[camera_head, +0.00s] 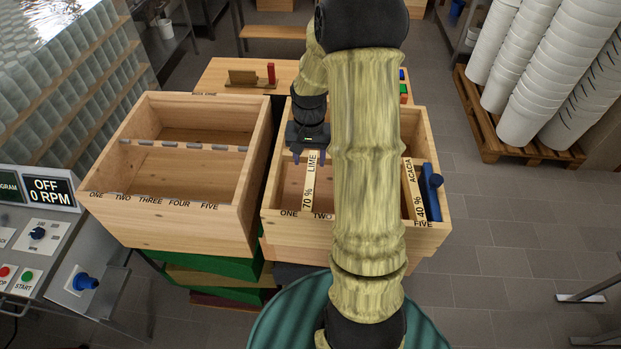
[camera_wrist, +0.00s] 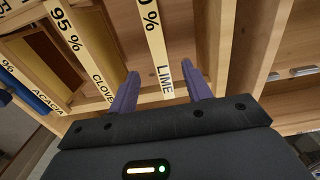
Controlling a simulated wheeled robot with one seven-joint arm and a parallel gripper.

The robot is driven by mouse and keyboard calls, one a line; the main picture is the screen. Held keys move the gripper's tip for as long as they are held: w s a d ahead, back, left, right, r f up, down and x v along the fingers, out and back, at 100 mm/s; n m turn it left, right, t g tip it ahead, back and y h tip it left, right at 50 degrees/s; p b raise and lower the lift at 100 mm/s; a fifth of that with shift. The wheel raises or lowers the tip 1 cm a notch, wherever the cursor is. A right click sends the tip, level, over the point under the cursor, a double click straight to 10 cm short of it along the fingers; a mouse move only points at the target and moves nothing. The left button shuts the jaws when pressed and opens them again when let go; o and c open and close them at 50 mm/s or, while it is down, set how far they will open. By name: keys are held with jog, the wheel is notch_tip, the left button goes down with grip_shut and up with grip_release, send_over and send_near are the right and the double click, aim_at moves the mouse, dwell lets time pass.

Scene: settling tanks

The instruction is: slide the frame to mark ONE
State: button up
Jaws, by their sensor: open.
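The LIME 70 % frame (camera_head: 310,185) stands in the right wooden box (camera_head: 278,228), its near end between the ONE mark (camera_head: 289,213) and the TWO mark (camera_head: 322,217). My gripper (camera_head: 310,158) is open over the far part of this frame. In the wrist view my fingers (camera_wrist: 161,80) are on either side of the LIME bar (camera_wrist: 155,45), with gaps. The CLOVER 95 % frame (camera_wrist: 75,40) shows beside it in the wrist view; my arm hides it in the head view. The ACACIA 40 % frame (camera_head: 413,190) stands near FIVE.
A blue piece (camera_head: 431,190) sits by the right box's right wall. An empty wooden box (camera_head: 170,220) stands to the left, with marks ONE to FIVE. A control panel (camera_head: 40,235) reads OFF, 0 RPM. My arm hides the right box's middle marks.

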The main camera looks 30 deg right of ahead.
aim_at(310, 178)
notch_tip(310, 178, down, 11)
jog(key=p, duration=0.2)
jog(key=shift+d+f+p, duration=0.1)
jog(key=shift+p, duration=0.25)
jog(key=shift+c, duration=0.4)
grip_shut()
jog(key=shift+w+a, duration=0.6)
jog(key=shift+a, duration=0.25)
jog(key=shift+w+a, duration=0.6)
jog(key=shift+a, duration=0.25)
jog(key=shift+b, duration=0.4)
jog(key=shift+o, duration=0.4)
grip_release()
